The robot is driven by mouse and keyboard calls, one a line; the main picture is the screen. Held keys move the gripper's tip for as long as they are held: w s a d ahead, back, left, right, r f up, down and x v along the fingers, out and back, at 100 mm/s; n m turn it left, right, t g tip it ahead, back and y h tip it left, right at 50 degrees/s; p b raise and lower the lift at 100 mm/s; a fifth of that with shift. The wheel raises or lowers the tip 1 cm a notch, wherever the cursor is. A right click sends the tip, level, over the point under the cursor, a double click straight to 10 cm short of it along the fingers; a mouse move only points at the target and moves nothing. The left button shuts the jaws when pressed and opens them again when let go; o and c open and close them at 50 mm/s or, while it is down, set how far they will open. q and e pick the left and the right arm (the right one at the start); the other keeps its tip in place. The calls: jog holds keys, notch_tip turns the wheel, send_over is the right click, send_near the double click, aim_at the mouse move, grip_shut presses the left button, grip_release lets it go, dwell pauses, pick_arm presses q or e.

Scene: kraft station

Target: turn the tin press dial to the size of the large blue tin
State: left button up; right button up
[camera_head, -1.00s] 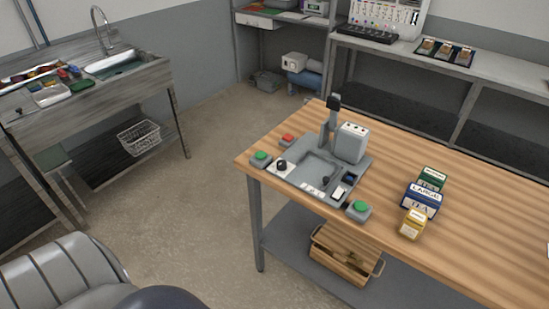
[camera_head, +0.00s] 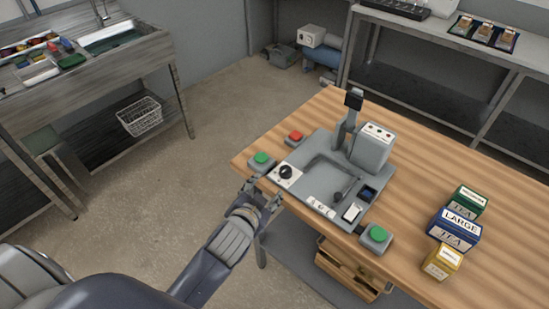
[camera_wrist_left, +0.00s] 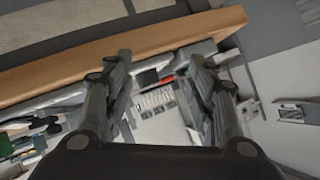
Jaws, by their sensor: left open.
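The tin press (camera_head: 322,172) stands on the wooden table, a grey base with a tall column and a head. Its black dial (camera_head: 286,171) sits on a white plate at the base's left corner; the dial's setting is too small to read. The large blue tin (camera_head: 453,229), labelled LARGE TEA, stands on the table to the right, between a green tin (camera_head: 468,201) and a yellow tin (camera_head: 442,262). My left gripper (camera_head: 262,190) is open and empty beside the table's left edge, just short of the dial. The left wrist view shows its two spread fingers (camera_wrist_left: 160,95). My right gripper is out of view.
Green buttons (camera_head: 262,159) (camera_head: 377,234) and a red button (camera_head: 295,136) flank the press. A wooden crate (camera_head: 345,275) sits on the shelf below the table. A sink bench (camera_head: 90,75) stands at the left, with open floor between. The table right of the tins is clear.

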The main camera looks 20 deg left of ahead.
pick_arm(q)
jog(key=w+d+r+m+t+h, duration=0.45)
jog(key=d+r+m, duration=0.2)
jog(key=r, duration=0.45)
jog(key=w+d+r+m+t+h, duration=0.3)
jog(key=w+d+r+m+h, duration=0.3)
jog(key=r, duration=0.4)
jog(key=s+d+r+m+g+h, duration=0.1)
jog(key=s+d+m+g+h, duration=0.1)
jog(key=d+m+g+h, duration=0.55)
jog(key=s+d+r+m+g+h, duration=0.1)
jog(key=s+d+m+g+h, duration=0.1)
jog(key=d+m+g, duration=0.6)
jog(key=m+g+y, duration=0.4)
jog(key=m+y, duration=0.5)
jog(key=y, duration=1)
send_over(286, 169)
notch_tip(286, 169, down, 13)
notch_tip(286, 169, down, 9)
jog(key=p, duration=0.3)
jog(key=shift+r, duration=0.1)
jog(key=shift+f, duration=0.55)
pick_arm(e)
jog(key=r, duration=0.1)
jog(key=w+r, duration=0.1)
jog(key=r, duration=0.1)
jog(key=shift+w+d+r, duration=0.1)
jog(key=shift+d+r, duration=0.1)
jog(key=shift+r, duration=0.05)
